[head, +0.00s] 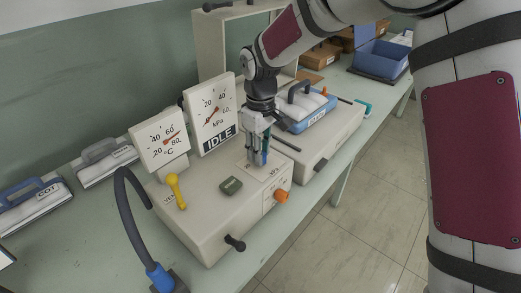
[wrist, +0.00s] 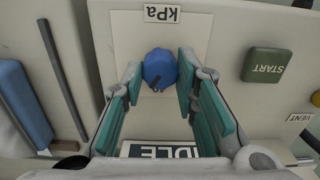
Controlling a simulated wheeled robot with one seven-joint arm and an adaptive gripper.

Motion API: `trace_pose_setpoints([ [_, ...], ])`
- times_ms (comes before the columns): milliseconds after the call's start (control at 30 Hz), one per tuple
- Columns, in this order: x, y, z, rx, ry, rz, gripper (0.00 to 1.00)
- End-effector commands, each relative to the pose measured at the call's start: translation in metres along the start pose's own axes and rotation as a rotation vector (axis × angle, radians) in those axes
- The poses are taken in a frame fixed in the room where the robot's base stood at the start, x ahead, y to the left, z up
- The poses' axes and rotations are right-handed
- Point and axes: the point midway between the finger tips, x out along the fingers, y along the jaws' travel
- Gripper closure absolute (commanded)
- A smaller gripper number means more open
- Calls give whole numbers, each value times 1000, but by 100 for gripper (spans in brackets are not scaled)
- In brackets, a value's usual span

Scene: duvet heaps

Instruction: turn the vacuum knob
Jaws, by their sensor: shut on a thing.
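The blue vacuum knob (wrist: 160,68) sits on a pale plate beside a "kPa" label (wrist: 162,14) in the wrist view. In the head view my gripper (head: 258,158) points down onto the top of the cream machine (head: 214,212) and mostly hides the knob. The kPa gauge (head: 210,112) stands behind, above an "IDLE" sign (head: 219,139).
A green START button (head: 231,186), a yellow-topped lever (head: 175,190) and an orange knob (head: 281,196) are on the machine. A °C gauge (head: 160,141) stands left of the kPa gauge. A second machine (head: 318,143) with a blue case (head: 306,111) is close on the right.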

Motion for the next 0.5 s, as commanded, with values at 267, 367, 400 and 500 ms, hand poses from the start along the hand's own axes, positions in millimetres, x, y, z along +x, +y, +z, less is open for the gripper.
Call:
trace_pose_setpoints([
  [267,0,-1,-1,239,0,-1,100],
  [367,0,-1,-1,311,0,-1,100],
  [400,0,-1,-1,336,0,-2,100],
  [500,0,-1,-1,392,0,-1,100],
])
